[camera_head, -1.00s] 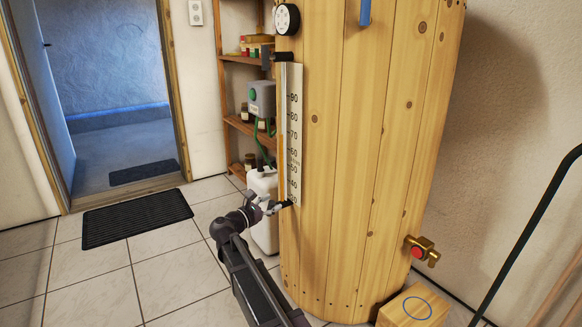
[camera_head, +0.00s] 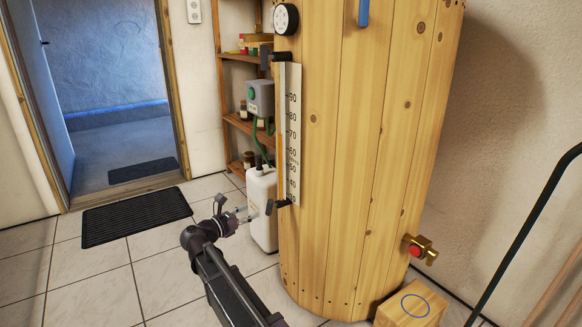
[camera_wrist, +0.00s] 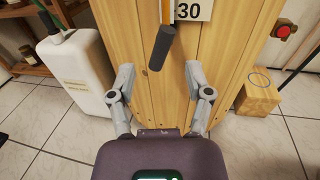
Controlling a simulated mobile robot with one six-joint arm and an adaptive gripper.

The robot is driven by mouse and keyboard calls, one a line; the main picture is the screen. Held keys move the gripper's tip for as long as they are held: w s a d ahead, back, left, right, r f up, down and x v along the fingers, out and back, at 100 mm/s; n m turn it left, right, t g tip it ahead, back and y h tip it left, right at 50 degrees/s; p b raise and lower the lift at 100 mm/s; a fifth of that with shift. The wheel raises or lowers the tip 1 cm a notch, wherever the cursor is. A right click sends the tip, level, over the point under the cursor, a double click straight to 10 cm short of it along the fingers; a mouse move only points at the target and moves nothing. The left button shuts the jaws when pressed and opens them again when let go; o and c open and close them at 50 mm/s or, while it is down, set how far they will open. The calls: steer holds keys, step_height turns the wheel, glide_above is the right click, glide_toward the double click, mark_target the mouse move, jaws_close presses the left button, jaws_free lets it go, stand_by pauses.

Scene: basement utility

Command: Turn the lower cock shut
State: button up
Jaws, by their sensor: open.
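The lower cock (camera_head: 279,204) has a dark handle at the bottom of the tall scale on the wooden tank (camera_head: 350,200). In the wrist view its handle (camera_wrist: 161,47) is a dark rounded bar below the number 30, slightly tilted, its lower end toward the left. My gripper (camera_head: 243,213) is left of the handle in the head view, apart from it. In the wrist view my gripper (camera_wrist: 167,78) is open and empty, its two fingers spread wide with the handle ahead of the gap. The upper cock (camera_head: 281,57) is at the top of the scale.
A white canister (camera_head: 262,215) stands close left of the tank, behind my gripper. A brass tap with a red knob (camera_head: 416,250) sticks out at the tank's lower right, above a wooden box (camera_head: 412,305). The tiled floor at left is clear apart from a black mat (camera_head: 137,216).

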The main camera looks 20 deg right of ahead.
steer(key=v, duration=0.5)
steer(key=s+d+r+m+g+y+p, duration=0.2)
steer(key=r+p, duration=0.5)
steer(key=p, duration=0.5)
steer(key=s+d+r+m+g+y+p, duration=0.3)
steer(key=s+d+r+m+p, duration=0.4)
steer(key=p, duration=0.6)
steer(key=s+d+r+m+g+y+p, duration=0.2)
steer(key=s+d+r+m+y+p, duration=0.2)
steer(key=p, duration=0.9)
step_height(320, 180, up, 4)
steer(key=s+m+y, duration=0.1)
steer(key=m, duration=0.2)
steer(key=shift+s+d+r+g, duration=0.2)
steer(key=shift+s+d+g, duration=0.05)
steer(key=shift+s+g, duration=0.05)
stand_by(0.5)
